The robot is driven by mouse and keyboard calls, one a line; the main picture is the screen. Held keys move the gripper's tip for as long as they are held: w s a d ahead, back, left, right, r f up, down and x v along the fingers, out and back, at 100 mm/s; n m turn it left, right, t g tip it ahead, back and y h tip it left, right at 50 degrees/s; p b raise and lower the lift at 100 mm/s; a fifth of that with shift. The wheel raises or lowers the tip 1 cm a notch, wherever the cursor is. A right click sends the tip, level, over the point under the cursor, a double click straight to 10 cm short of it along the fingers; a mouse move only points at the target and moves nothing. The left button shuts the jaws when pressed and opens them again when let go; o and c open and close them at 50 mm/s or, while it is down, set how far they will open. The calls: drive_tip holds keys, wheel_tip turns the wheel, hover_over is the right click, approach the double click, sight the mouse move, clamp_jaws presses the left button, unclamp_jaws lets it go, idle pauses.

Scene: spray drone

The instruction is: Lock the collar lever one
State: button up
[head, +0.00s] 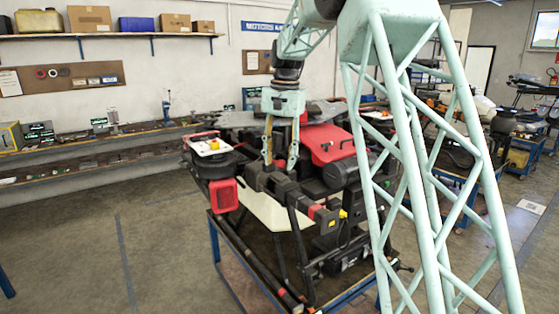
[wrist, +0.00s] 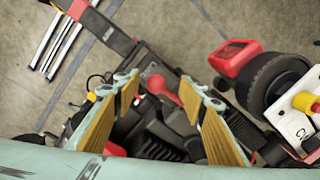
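The spray drone (head: 328,143) has a red and dark body and stands on a blue-framed cart. In the wrist view, a small red lever with a rounded end (wrist: 157,84) sits on a dark arm joint; I take it for collar lever one. It appears between my fingertips, with no visible contact. My gripper (wrist: 160,86) is open, its two tan-padded fingers apart. In the head view, my gripper (head: 280,164) points down over the drone's near arm joint, and its arm hides part of the drone behind.
A rotor motor with a red housing (wrist: 236,58) is at the right of the wrist view. Open floor (head: 80,255) is left of the cart.

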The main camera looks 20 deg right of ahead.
drive_tip(key=shift+c, duration=0.5)
drive_tip(key=c, duration=1)
drive_tip(key=shift+f+b, duration=0.25)
drive_tip(key=shift+b, duration=0.35)
drive_tip(key=shift+c, duration=0.3)
drive_tip(key=shift+s+f+t+b, duration=0.15)
drive_tip(key=shift+f+t+b, duration=0.25)
drive_tip(key=shift+t+b, duration=0.7)
drive_tip(key=o, duration=1.2)
drive_tip(key=shift+d, duration=0.15)
drive_tip(key=shift+c, duration=0.2)
